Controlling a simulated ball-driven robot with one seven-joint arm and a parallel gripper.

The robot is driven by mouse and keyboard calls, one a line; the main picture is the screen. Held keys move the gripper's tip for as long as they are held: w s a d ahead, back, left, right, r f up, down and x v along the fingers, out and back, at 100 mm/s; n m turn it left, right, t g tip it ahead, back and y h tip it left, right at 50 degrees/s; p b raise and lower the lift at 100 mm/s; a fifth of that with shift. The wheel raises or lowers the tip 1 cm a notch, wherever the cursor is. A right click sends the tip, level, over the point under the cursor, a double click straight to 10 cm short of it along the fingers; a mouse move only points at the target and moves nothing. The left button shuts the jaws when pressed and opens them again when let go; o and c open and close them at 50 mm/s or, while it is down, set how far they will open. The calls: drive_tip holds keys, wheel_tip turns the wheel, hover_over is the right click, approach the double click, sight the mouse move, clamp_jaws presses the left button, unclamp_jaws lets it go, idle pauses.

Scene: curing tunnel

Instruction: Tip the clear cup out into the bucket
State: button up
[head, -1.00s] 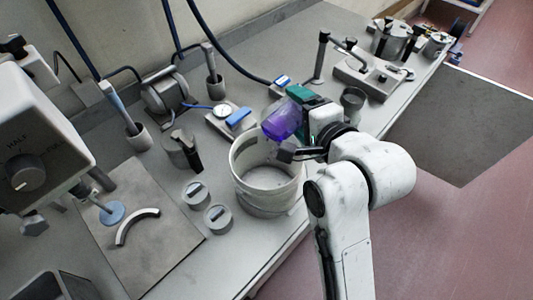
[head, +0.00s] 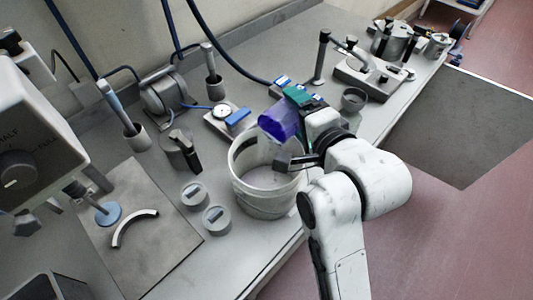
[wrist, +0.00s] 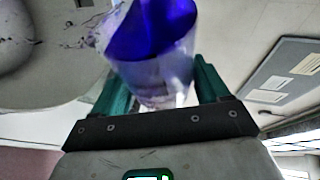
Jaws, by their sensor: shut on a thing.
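The clear cup (head: 278,120) shows blue-purple in the head view and lies tipped over on its side above the far rim of the bucket. My gripper (head: 297,98), with green fingers, is shut on the cup. In the wrist view the cup (wrist: 155,50) sits between both green fingers, with deep blue toward its far end. I cannot tell how much is inside it. The off-white bucket (head: 265,205) stands upright on the bench below, partly hidden by my arm. Its visible inside is pale, and no falling stream is visible.
A dark small cup (head: 354,100) stands right of my gripper. A dial gauge (head: 222,112) and a lidded grey pot (head: 180,150) stand behind and left of the bucket. Two grey weights (head: 216,220) sit close on its left. The bench edge runs close in front.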

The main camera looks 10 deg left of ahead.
sight(280, 119)
drive_tip(key=shift+s+a+f+n+t+b, duration=0.25)
drive_tip(key=shift+n+t+b, duration=0.2)
drive_tip(key=shift+b, duration=0.35)
drive_tip(key=shift+s+a+r+n+t+b, duration=0.25)
drive_tip(key=shift+r+n+t+b, duration=0.2)
drive_tip(key=shift+n+b, duration=0.25)
idle(1.0)
drive_tip(key=shift+s+a+n, duration=0.1)
drive_tip(key=shift+s+n, duration=0.1)
drive_tip(key=shift+n, duration=0.15)
drive_tip(key=n+t+b, duration=0.1)
drive_tip(key=s+a+n+b, duration=0.1)
drive_tip(key=b, duration=0.1)
drive_tip(key=shift+s+r+n+t, duration=0.2)
drive_tip(key=shift+r+n+t, duration=0.15)
drive_tip(key=shift+n+t, duration=0.05)
drive_tip(key=shift+s+a+r+n+b, duration=0.15)
drive_tip(key=shift+r+n+b, duration=0.1)
drive_tip(key=shift+n+b, duration=0.1)
drive_tip(key=shift+s+a+n+t+y+b, duration=0.4)
drive_tip(key=shift+s+n+t+y+b, duration=0.2)
drive_tip(key=shift+n+b, duration=0.5)
drive_tip(key=shift+r, duration=0.15)
drive_tip(key=shift+r, duration=0.1)
